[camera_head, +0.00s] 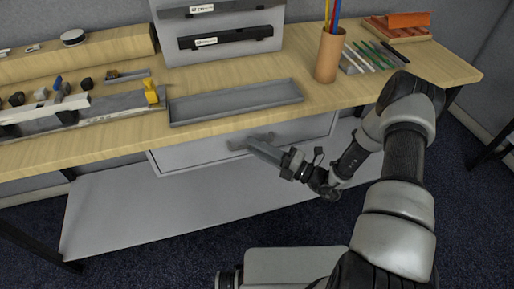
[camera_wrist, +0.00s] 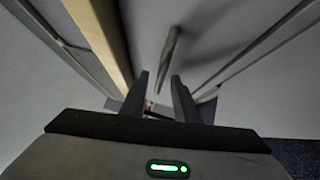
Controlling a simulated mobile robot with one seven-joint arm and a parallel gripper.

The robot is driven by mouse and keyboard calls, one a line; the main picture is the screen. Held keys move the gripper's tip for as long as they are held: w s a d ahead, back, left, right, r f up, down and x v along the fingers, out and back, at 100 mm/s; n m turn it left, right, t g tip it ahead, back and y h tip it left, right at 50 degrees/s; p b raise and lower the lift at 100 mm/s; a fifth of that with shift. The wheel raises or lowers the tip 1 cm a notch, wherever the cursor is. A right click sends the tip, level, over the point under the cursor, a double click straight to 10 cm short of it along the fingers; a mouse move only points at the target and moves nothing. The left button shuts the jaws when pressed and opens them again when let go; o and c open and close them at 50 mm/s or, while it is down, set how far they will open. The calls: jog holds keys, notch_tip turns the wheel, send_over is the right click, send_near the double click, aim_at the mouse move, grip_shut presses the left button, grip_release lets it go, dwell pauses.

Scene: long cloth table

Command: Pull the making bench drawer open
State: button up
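The making bench drawer (camera_head: 200,150) is a pale grey front under the wooden bench top, and looks closed. Its grey bar handle (camera_head: 237,144) is partly hidden by my gripper in the head view. My gripper (camera_head: 254,144) reaches in from the right at the handle. In the wrist view, the fingers of my gripper (camera_wrist: 160,76) are apart, with a gap between them. The handle (camera_wrist: 170,50) extends from ahead of the fingertips toward the gap. I cannot tell whether a finger touches it. The drawer front (camera_wrist: 205,35) lies behind the handle.
The bench top (camera_head: 120,140) overhangs above the drawer. A grey tray (camera_head: 235,101), a brown pencil cup (camera_head: 329,55) and a rack with small tools (camera_head: 75,105) stand on it. A pale lower shelf (camera_head: 130,205) lies beneath. Dark carpet is in front.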

grip_shut()
jog(key=shift+s, duration=0.1)
jog(key=s+d+p, duration=0.1)
jog(key=s+d, duration=0.2)
jog(key=s, duration=1)
jog(key=s+d+p, duration=0.1)
jog(key=s+d, duration=0.3)
jog(key=s, duration=0.8)
jog(key=shift+s+d, duration=0.25)
jog(key=shift+s, duration=0.1)
grip_release()
jog(key=shift+d, duration=0.1)
